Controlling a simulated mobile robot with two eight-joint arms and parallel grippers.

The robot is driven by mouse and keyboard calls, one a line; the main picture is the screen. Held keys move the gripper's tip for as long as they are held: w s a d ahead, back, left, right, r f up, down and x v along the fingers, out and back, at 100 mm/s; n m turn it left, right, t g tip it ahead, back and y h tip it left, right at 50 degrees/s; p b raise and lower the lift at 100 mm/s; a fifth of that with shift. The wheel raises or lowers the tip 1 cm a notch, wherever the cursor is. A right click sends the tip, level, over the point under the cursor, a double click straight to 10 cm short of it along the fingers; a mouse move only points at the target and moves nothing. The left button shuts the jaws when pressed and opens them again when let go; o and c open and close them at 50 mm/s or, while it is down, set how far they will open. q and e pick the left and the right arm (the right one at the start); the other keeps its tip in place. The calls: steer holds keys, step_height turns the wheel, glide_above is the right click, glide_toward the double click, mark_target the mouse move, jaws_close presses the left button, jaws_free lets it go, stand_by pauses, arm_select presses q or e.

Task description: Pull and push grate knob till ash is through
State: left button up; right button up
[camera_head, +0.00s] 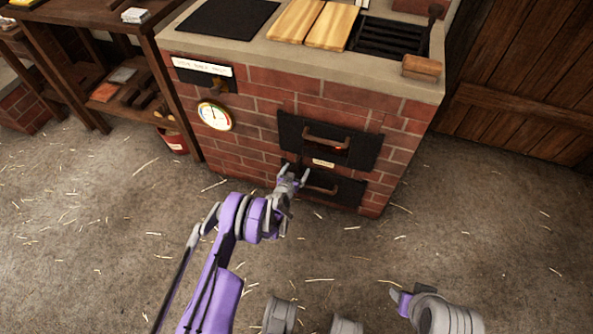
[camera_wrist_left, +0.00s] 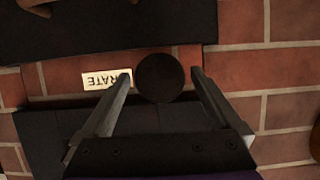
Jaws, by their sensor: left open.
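The dark round grate knob (camera_wrist_left: 160,78) sits on the brick front of the stove, beside a pale label (camera_wrist_left: 107,79) that reads "RATE" upside down in the left wrist view. My left gripper (camera_head: 293,175) is open, with one finger on each side of the knob in that view. I cannot tell whether the fingers touch it. In the head view the label (camera_head: 323,163) shows between the two dark doors, and my gripper largely hides the knob. Part of my right arm's end (camera_head: 405,300) shows at the bottom right; its jaws are unclear.
The upper black door (camera_head: 365,150) and lower black door (camera_head: 350,190) have bar handles close to my left gripper. A round gauge (camera_head: 214,116) is on the brick at left. A wooden shelf (camera_head: 85,55) stands further left. The straw-strewn floor (camera_head: 90,240) is open.

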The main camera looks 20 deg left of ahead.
arm_select(q)
steer(key=shift+w+f, duration=0.1)
steer(key=shift+w, duration=0.15)
jaws_close()
stand_by(0.4)
